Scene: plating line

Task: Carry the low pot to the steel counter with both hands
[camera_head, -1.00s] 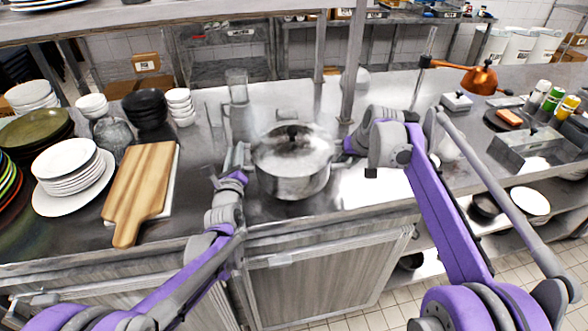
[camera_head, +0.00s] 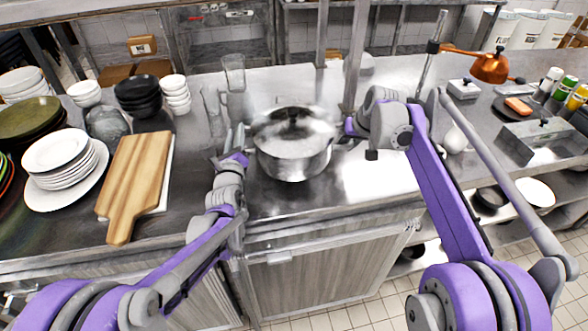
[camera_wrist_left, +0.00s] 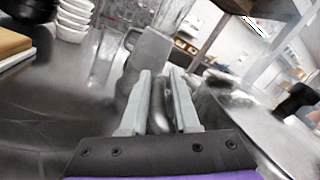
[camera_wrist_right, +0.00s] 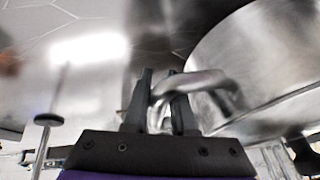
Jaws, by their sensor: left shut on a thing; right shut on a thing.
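The low pot (camera_head: 290,163) is steel with a glossy lid and a dark knob. In the head view it is upright, over the steel counter (camera_head: 385,190) and behind its front edge; I cannot tell whether its base touches. My left gripper (camera_head: 240,147) is shut on the pot's left handle; in the left wrist view its fingers (camera_wrist_left: 159,92) close around the handle, partly hidden. My right gripper (camera_head: 348,127) is shut on the right handle. The right wrist view shows that metal handle (camera_wrist_right: 205,80) between the fingers, beside the pot wall (camera_wrist_right: 255,60).
Left of the pot stand a glass pitcher (camera_head: 234,75), white bowls (camera_head: 175,90), black bowls (camera_head: 138,92), a wooden board (camera_head: 135,180) and stacked plates (camera_head: 62,160). A post (camera_head: 355,55) rises behind the pot. The counter right of the pot has bare space.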

